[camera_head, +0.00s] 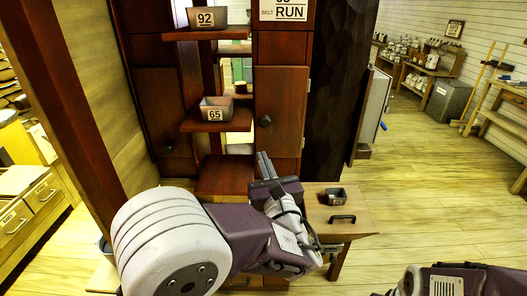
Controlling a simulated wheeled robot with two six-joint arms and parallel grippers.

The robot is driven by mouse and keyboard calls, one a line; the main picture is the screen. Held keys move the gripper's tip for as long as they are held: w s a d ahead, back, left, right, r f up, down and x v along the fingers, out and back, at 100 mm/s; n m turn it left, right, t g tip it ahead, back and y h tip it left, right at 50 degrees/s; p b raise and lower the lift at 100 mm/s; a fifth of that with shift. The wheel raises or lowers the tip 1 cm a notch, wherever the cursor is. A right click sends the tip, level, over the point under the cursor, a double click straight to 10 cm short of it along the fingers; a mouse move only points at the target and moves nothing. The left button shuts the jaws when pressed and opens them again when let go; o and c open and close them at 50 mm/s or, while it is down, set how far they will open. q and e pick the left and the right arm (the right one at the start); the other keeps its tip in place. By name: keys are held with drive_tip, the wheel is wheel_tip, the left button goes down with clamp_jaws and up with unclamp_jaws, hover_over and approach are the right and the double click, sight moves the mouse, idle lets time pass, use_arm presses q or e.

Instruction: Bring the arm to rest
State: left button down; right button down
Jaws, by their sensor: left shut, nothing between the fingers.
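My left arm comes in from the lower left. My left gripper (266,166) points up and away, in front of the dark red wooden cabinet (279,110). Its two fingers are close together with nothing between them. It is left of a small wooden table (346,222), and my arm hides part of that table. Part of my right arm shows at the lower right edge; its gripper is outside the picture.
Shelves on the cabinet hold a bin marked 65 (216,109) and a bin marked 92 (206,17). The wooden floor (430,205) to the right is clear.

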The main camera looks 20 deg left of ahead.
use_arm(q)
drive_tip(key=s+a+r+n+g+y+p, duration=0.2)
drive_tip(key=a+r+n+g+y+p, duration=0.15)
drive_tip(key=a, duration=0.65)
drive_tip(key=s+a+f+n+g+p, duration=0.3)
drive_tip(key=s+a+f+n+g, duration=0.45)
drive_tip(key=s+a+g, duration=0.25)
drive_tip(key=s+d+f+n+g+h+p, duration=0.1)
drive_tip(key=s+d+f+n+g+h, duration=0.15)
drive_tip(key=s+f+n, duration=0.2)
drive_tip(key=s+d+f+n+g+h+p, duration=0.1)
drive_tip(key=s+f+n+g+h, duration=0.1)
drive_tip(key=s+f+n+h, duration=0.3)
drive_tip(key=w+d+f+n+t+h, duration=0.1)
drive_tip(key=d+f+n+h, duration=0.2)
drive_tip(key=d+n, duration=0.2)
drive_tip(key=w+d+f+n+t+h, duration=0.1)
drive_tip(key=w+d+f+n+h, duration=0.1)
drive_tip(key=d, duration=0.7)
drive_tip(key=f+n+h, duration=0.1)
drive_tip(key=n, duration=0.1)
drive_tip(key=shift+w+d+f+n, duration=0.2)
drive_tip(key=shift+w+d+n, duration=0.05)
drive_tip(key=shift+n, duration=0.1)
